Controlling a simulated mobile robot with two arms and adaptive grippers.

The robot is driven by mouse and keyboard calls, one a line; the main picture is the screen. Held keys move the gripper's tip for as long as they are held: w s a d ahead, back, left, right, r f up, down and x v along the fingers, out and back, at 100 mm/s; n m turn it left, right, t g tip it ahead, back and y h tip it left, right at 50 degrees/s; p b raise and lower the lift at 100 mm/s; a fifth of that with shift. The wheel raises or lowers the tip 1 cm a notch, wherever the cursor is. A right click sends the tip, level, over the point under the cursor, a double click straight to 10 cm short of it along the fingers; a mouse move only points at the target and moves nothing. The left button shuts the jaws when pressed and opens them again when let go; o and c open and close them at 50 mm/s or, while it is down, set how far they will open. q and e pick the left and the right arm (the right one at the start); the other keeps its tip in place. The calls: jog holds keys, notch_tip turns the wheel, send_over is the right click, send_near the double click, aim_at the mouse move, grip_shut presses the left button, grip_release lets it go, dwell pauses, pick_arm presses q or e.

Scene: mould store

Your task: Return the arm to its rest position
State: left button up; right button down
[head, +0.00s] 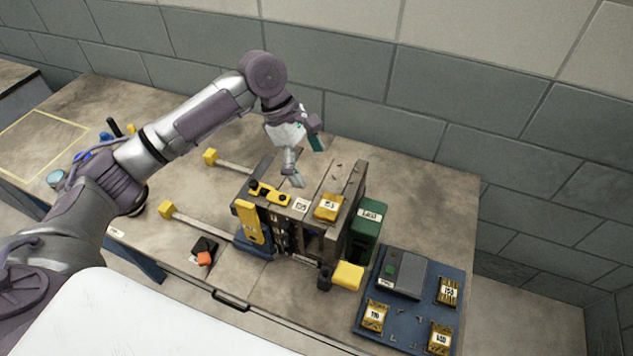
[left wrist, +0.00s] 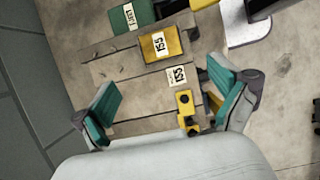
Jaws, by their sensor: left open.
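My left arm (head: 200,118) reaches in from the left over the bench. My left gripper (head: 306,164) hangs above the rear of the mould fixture (head: 340,178), fingers apart. In the left wrist view its two teal-padded fingers (left wrist: 170,108) are wide open, with nothing held between them. The fixture's top plate (left wrist: 130,70) lies beneath them, with a yellow block (left wrist: 161,45), a label and a yellow clamp (left wrist: 187,108) on it. The yellow block also shows in the head view (head: 328,207). My right gripper is not in view.
A green box (head: 368,222) stands right of the fixture. A blue tray (head: 421,332) with a grey block (head: 402,272) and several yellow labelled blocks is at front right. Two yellow-ended rods (head: 190,219) extend left. A grey block wall (head: 420,90) stands behind the bench.

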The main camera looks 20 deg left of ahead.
pick_arm(q)
jog(key=shift+a+r, duration=0.2)
jog(key=shift+r, duration=0.35)
jog(key=shift+f, duration=0.1)
